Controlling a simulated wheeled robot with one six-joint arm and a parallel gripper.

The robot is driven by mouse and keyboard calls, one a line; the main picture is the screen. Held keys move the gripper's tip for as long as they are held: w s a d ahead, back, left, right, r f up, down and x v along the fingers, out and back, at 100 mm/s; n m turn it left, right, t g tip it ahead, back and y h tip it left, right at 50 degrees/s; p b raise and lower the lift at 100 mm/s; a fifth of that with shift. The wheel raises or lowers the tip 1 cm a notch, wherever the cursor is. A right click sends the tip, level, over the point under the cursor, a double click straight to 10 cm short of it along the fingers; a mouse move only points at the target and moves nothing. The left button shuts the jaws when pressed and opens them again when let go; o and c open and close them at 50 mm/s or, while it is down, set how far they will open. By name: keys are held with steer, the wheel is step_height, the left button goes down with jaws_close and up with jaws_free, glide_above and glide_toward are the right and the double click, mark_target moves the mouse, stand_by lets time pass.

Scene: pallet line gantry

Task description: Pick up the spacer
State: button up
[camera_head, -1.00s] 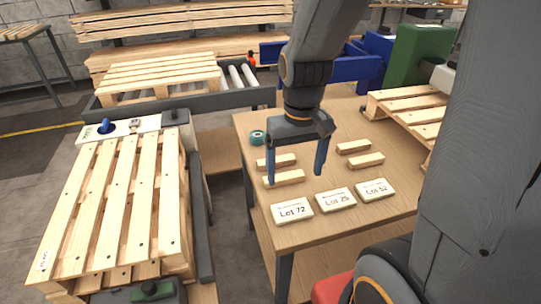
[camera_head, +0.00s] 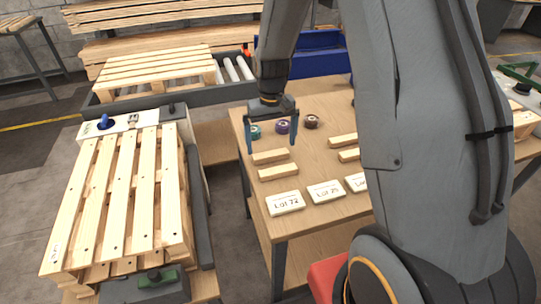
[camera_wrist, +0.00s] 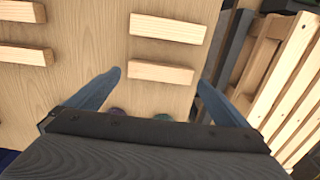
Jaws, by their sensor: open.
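Several pale wooden spacer blocks lie flat on the wooden table (camera_head: 240,121). In the head view a near-left spacer (camera_head: 278,172) and one behind it (camera_head: 270,157) lie beside another pair (camera_head: 343,140) to the right, partly hidden by my arm. My gripper (camera_head: 271,148) is open and empty, pointing down over the rear of the left pair. In the wrist view my gripper (camera_wrist: 159,80) has its fingers wide apart. One spacer (camera_wrist: 161,73) shows between the fingertips, with another (camera_wrist: 168,28) above it in the picture. I cannot tell the exact height.
Tape rolls, teal (camera_head: 255,132), purple (camera_head: 282,127) and brown (camera_head: 311,121), stand behind the spacers. Lot 72 (camera_head: 285,203) and Lot 25 (camera_head: 325,191) cards lie in front. A slatted pallet (camera_head: 120,195) stands left of the table, across a narrow gap.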

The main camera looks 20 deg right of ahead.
mark_target(271, 154)
steer(key=shift+f+p, duration=0.55)
steer(key=shift+f, duration=1.5)
steer(key=c, duration=0.7)
steer(key=shift+r, duration=0.1)
steer(key=shift+c, duration=0.2)
